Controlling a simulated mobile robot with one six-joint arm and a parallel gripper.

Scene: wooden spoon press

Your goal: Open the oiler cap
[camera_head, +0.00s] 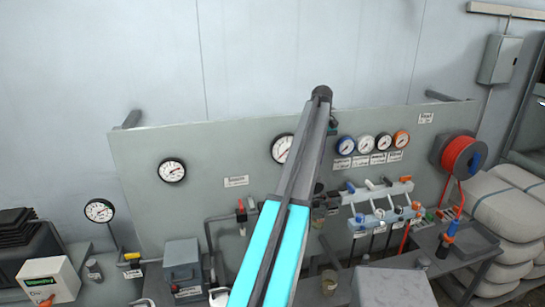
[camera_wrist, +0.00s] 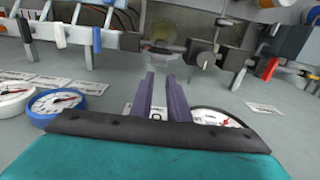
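In the wrist view, a clear, bowl-like part (camera_wrist: 162,50) with a yellowish tint shows just beyond my fingertips. It may be the oiler; I cannot make out its cap clearly. In the head view the fingers are hidden behind my arm.
A dark valve block (camera_wrist: 205,54) with a knob stands right of the fingers in the wrist view. A blue-rimmed gauge (camera_wrist: 57,104) and a black-rimmed gauge (camera_wrist: 222,119) are on the panel (camera_head: 215,145). A valve manifold (camera_head: 378,192) and red hose reel (camera_head: 461,156) stand right.

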